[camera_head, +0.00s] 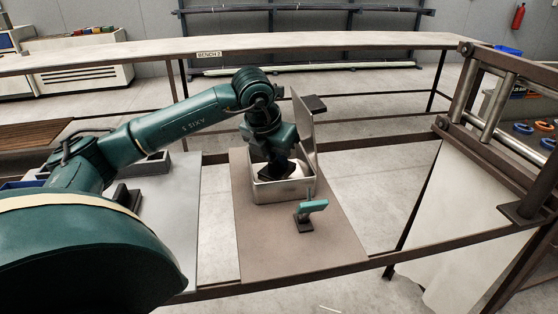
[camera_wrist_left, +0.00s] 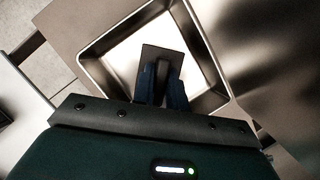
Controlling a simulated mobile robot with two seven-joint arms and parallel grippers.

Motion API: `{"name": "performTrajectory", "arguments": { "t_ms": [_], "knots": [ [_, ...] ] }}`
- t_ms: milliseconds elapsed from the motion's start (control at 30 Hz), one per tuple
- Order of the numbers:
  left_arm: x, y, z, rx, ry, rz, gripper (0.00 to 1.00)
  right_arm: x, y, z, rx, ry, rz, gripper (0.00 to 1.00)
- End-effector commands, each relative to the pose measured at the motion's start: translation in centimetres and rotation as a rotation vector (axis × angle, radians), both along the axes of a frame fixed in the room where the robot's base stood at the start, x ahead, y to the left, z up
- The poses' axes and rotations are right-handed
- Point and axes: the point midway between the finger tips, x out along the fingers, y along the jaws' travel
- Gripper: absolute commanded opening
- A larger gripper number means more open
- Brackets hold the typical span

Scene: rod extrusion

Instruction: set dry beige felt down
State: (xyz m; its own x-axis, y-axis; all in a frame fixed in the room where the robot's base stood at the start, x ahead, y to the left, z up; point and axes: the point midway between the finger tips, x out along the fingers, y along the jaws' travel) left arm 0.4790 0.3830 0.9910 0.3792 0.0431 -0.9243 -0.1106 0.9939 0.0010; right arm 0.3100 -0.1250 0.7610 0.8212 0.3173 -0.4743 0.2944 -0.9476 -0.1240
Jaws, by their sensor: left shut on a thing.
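My left gripper (camera_head: 278,172) reaches down into an open metal tray (camera_head: 284,194) on a brown board. In the wrist view, its fingers (camera_wrist_left: 163,85) are shut on a dark grip with a square flat top (camera_wrist_left: 155,52). This appears to be the felt's grip; the beige felt itself is hidden or cannot be told apart. The tray's rim (camera_wrist_left: 93,72) surrounds the held piece, and a pale surface shows inside. I cannot tell whether the piece touches the bottom. My right gripper is not in view.
A raised lid or panel (camera_head: 305,125) stands at the tray's back right. A teal-handled tool (camera_head: 312,207) stands just in front. The brown board (camera_head: 300,252) is clear toward the front. A metal frame (camera_head: 470,100) rises at the right.

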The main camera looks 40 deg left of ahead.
Motion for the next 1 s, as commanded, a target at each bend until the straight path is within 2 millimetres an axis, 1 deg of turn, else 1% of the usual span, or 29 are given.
{"name": "performTrajectory", "arguments": {
  "t_ms": [33,67,133,433,467,700,733,1000],
  "knots": [
    [-0.09,0.04,-0.66,0.001,0.003,0.0,0.0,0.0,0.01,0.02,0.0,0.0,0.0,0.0],
    [0.11,-0.14,-0.67,-0.001,0.001,-0.001,0.0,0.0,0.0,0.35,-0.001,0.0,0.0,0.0],
    [0.26,-0.24,-1.02,-0.001,0.0,0.0,0.0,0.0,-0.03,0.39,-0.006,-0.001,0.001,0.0],
    [0.3,-0.24,-1.38,-0.001,-0.001,0.0,0.0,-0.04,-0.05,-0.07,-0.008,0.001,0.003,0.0],
    [0.29,-0.24,-1.41,-0.001,-0.001,0.0,0.15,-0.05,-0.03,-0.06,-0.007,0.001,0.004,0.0],
    [0.29,-0.24,-1.28,-0.001,-0.001,0.0,0.34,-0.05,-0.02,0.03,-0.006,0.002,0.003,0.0],
    [0.29,-0.24,-1.28,-0.001,-0.001,0.0,0.36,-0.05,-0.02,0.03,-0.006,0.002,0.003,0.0],
    [0.28,-0.23,-0.99,-0.001,-0.001,0.0,0.36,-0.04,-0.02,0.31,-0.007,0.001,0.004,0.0]
  ]
}}
